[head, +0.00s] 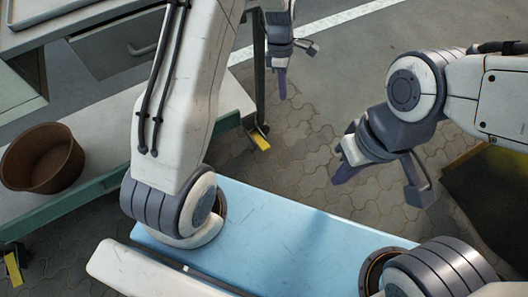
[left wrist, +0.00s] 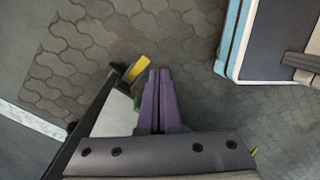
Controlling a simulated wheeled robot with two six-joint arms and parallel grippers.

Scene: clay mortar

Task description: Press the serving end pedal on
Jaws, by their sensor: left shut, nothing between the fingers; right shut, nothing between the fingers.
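A yellow pedal (head: 261,141) sits at the foot of a dark leg at the right end of the green-edged bench. It also shows in the left wrist view (left wrist: 137,69), just left of my fingertips. A second yellow pedal (head: 13,268) is at the lower left. No label shows which one is the serving end. My left gripper (head: 282,92), with purple fingers, is shut and empty, up and to the right of the first pedal in the head view. In the left wrist view its closed fingers (left wrist: 159,76) point towards the paving. My right gripper (head: 341,178) is shut and empty over the paving.
A brown pot (head: 42,158) stands on the bench (head: 95,125) at the left. A grey drawer unit (head: 120,45) is at the upper left. The paved floor (head: 300,150) around the first pedal is clear. A dark, yellow-edged object (head: 490,205) is at the right.

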